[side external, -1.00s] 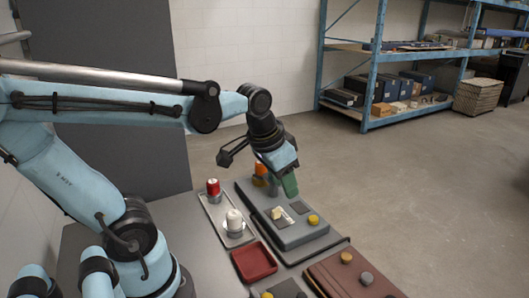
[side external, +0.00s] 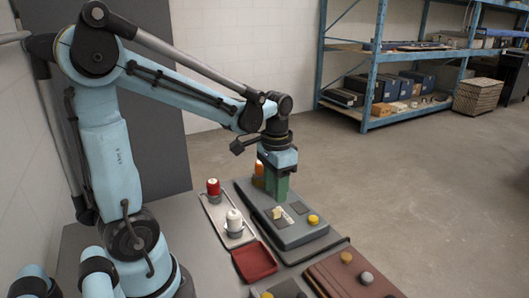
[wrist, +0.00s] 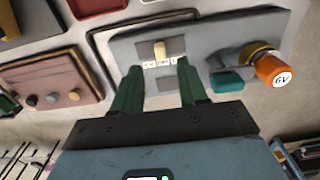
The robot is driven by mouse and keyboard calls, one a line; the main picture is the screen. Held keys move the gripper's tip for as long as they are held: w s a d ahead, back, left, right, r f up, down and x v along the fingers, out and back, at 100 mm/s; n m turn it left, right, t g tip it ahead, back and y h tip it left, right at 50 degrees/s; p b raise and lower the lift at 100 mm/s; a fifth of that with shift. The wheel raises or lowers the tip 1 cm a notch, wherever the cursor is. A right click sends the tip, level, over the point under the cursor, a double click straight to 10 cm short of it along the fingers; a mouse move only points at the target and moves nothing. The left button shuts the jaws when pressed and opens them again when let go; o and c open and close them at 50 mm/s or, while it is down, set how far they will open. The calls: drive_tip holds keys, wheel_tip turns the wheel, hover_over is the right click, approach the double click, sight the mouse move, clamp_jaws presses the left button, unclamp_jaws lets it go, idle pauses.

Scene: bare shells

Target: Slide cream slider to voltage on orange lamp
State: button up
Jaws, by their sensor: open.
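The cream slider (side external: 277,212) stands up from a dark slot on the grey box (side external: 296,238). In the wrist view the cream slider (wrist: 160,49) sits above a row of small white labels, about over the middle one; their print is too small to read surely.
A tray left of the box holds a red lamp (side external: 213,187) and a white lamp (side external: 234,217). A red tray (side external: 254,263) and a brown box (side external: 335,276) with knobs lie nearer. A teal piece (wrist: 226,82) lies beside the orange lamp.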

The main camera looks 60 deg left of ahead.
sight(275, 210)
drive_tip(key=shift+f, duration=3.2)
clamp_jaws()
